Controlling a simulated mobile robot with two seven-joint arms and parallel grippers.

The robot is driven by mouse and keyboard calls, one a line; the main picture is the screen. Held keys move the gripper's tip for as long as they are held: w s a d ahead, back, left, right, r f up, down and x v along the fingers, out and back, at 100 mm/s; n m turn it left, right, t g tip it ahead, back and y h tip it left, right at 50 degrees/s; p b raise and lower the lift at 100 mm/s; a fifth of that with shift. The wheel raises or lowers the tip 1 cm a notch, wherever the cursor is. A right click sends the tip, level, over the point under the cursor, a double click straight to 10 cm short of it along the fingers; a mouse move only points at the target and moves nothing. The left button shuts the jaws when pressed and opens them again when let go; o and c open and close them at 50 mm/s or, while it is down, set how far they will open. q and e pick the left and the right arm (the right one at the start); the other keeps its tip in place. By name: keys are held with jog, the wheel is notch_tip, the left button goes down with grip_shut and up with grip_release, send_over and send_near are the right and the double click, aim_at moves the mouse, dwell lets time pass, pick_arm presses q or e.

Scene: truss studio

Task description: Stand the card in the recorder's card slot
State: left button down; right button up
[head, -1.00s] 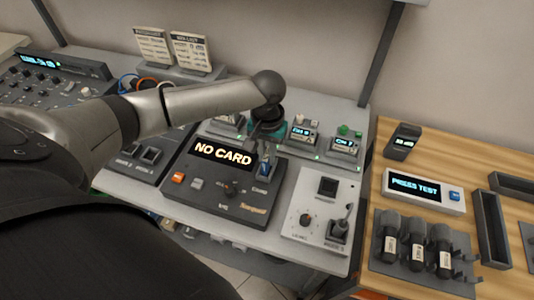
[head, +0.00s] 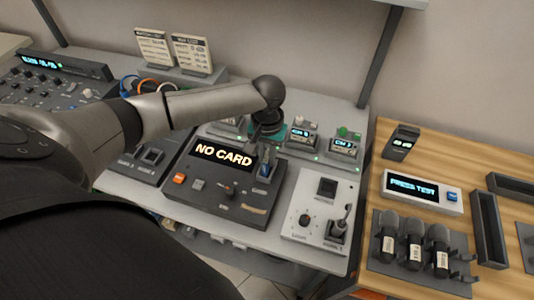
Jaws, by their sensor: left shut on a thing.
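The recorder (head: 210,194) is a dark box on the grey bench, and its display reads NO CARD. My left gripper (head: 264,158) reaches over the recorder's right rear part, pointing down. It is shut on the card (head: 264,171), a small blue piece that shows below the fingers. The card is roughly upright at the recorder's top, right of the display. The fingers and the small size hide the slot, so I cannot tell whether the card is in it or just above. My right gripper is not in view.
Small units with lit screens (head: 343,146) stand behind the gripper. A wooden table (head: 395,180) at right holds a PRESS TEST box (head: 422,191) and several microphones (head: 415,245). Two cards on a stand (head: 192,53) are at the back.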

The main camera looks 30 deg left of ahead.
aim_at(267, 157)
pick_arm(q)
jog(key=shift+f, duration=0.55)
jog(key=c, duration=1.1)
grip_release()
notch_tip(267, 157, up, 11)
jog(key=p, duration=1.3)
jog(key=shift+r, duration=0.1)
